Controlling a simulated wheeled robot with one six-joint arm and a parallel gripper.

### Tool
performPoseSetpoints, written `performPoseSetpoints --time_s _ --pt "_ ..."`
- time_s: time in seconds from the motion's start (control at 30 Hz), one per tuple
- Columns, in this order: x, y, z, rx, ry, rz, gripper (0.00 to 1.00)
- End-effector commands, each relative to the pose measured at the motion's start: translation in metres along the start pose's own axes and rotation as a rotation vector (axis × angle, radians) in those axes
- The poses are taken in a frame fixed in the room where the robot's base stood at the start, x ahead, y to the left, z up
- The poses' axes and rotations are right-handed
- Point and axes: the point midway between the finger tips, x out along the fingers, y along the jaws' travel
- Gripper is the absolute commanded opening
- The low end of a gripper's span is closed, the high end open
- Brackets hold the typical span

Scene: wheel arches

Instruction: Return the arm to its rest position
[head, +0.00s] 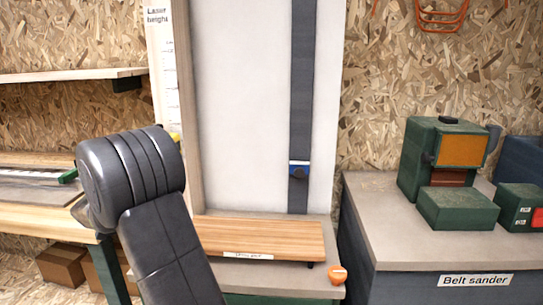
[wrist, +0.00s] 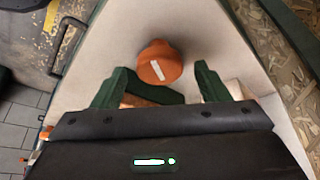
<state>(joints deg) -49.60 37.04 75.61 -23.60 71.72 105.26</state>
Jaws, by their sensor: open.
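My arm (head: 160,215) rises from the bottom left of the head view, its dark links bent at a rounded joint. My gripper is out of sight in the head view. In the wrist view my gripper (wrist: 159,78) is open, its two green fingers spread apart with nothing held between them. An orange knob (wrist: 160,65) with a white mark lies just past the fingertips, centred between them. In the head view an orange knob (head: 337,274) sits at the front right edge of the middle bench.
A green belt sander (head: 447,165) stands on the right bench (head: 400,225). A shelf (head: 70,75) and wooden bench (head: 40,217) are at left.

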Motion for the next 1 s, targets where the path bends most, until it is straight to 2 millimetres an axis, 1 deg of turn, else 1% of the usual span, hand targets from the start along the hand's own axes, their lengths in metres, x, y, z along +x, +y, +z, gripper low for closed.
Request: performPoseSetpoints --time_s 0.03,0.17,0.47,0.57,0.67,0.77,1.0 --pt "0.004 0.000 0.000 0.000 0.000 0.001 0.68" --pt "0.008 0.000 0.000 0.000 0.000 0.001 0.68" --pt "0.007 0.000 0.000 -0.004 0.000 -0.001 0.68" --pt "0.002 0.000 0.000 -0.002 0.000 -0.002 0.68" --pt "-0.008 0.000 -0.001 0.000 0.000 -0.002 0.68" --pt "-0.025 -0.001 -0.001 0.000 0.000 -0.003 0.68" --pt "-0.073 -0.001 0.000 0.000 -0.002 -0.003 0.68"
